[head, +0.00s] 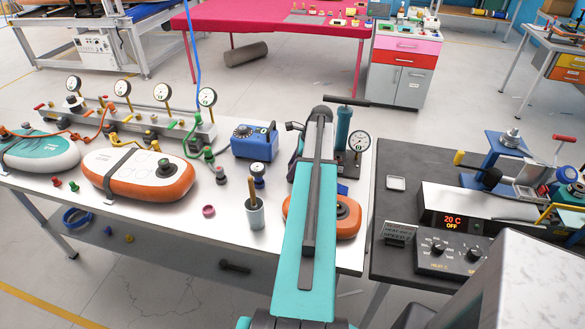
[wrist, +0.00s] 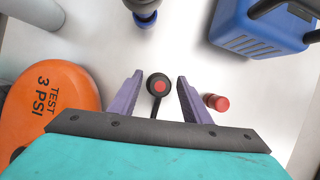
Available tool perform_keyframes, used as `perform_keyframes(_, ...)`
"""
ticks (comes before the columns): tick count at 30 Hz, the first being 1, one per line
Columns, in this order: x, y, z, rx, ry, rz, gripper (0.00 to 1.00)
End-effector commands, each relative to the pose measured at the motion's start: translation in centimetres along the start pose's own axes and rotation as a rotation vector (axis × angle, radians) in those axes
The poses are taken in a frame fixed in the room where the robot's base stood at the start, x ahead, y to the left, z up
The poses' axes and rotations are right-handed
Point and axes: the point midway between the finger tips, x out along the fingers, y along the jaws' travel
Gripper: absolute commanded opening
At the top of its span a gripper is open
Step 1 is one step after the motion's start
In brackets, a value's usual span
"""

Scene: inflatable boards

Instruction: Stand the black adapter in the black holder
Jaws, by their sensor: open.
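In the wrist view my gripper (wrist: 159,78) is open, with its two purple fingers apart. A small round black piece with a red centre (wrist: 158,84) shows between the fingers, with clear gaps on both sides; it looks like the black adapter. A dark strip runs from it toward my wrist. I cannot tell whether the fingers are level with it. A black piece with a blue base (wrist: 145,14) stands ahead at the top edge; it also shows in the head view (head: 258,174). I cannot make out the black holder with certainty. My arm hides the gripper's surroundings in the head view.
An orange test board (wrist: 48,110) lies left of the fingers, a red cylinder (wrist: 216,102) close right. A blue case (wrist: 255,30) stands upper right. A grey cup (head: 255,214), a pink ring (head: 208,211) and a large orange-edged board (head: 130,172) are on the white table.

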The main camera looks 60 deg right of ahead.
Motion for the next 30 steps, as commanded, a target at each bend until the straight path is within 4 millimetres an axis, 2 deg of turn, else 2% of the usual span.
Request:
perform_keyframes(8,-2.0,0.0,-0.1,0.000,0.000,-0.002,0.44)
perform_keyframes(30,-10.3,-0.1,0.0,-0.001,0.000,-0.002,0.44)
